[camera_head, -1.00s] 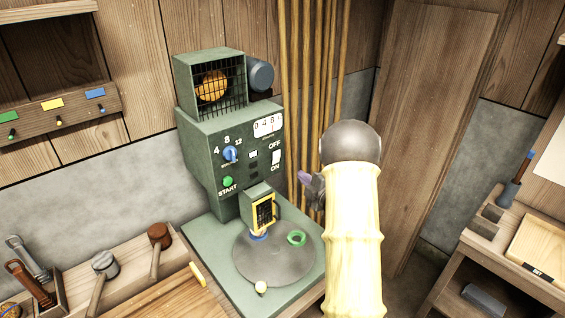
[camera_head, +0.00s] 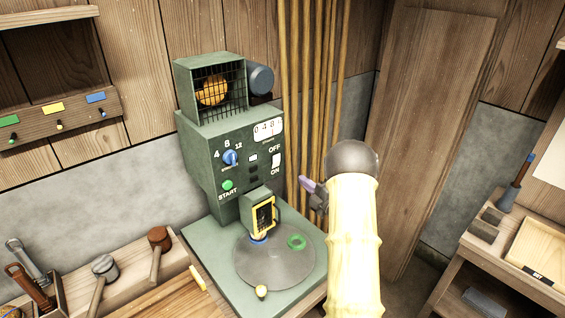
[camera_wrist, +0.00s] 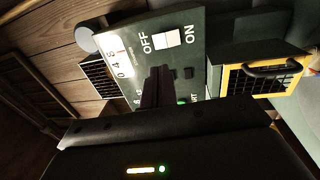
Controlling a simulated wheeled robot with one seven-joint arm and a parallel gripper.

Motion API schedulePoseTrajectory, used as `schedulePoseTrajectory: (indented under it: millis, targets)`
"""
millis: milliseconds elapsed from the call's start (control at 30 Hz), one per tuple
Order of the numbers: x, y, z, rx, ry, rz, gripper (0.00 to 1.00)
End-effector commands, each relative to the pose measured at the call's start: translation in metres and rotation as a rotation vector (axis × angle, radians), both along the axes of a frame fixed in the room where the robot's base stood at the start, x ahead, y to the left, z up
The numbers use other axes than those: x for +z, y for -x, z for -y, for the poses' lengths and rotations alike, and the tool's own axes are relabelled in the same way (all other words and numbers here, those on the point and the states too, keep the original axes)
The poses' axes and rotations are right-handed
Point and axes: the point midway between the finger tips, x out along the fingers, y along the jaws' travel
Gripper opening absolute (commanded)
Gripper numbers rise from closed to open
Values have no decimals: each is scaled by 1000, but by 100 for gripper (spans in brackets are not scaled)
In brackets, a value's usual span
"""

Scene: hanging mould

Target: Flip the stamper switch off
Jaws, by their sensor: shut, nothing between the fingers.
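The green stamper machine (camera_head: 232,150) stands against the wall. Its white stamper switch (camera_head: 276,160) sits on the right of the front panel, between the OFF label above and the ON label below. In the wrist view the switch (camera_wrist: 166,41) shows turned sideways, beyond my fingertips; which way it is tipped I cannot tell. My gripper (camera_head: 305,184) is shut and empty, to the right of and a little below the switch in the head view. Its dark fingers (camera_wrist: 158,72) point at the panel and look apart from the switch.
The panel also has a blue dial (camera_head: 230,157) and a green START button (camera_head: 227,185). Wooden poles (camera_head: 310,90) stand behind my arm.

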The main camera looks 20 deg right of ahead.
Motion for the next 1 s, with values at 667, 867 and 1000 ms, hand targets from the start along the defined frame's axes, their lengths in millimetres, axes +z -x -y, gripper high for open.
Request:
schedulePoseTrajectory:
  millis: [667, 867, 1000]
  targets:
    - [15, -103, -34, 2, 0, -1, 0]
    - [14, -109, -36, 0, -2, -1, 0]
    - [14, -109, -36, 0, -1, 0, 0]
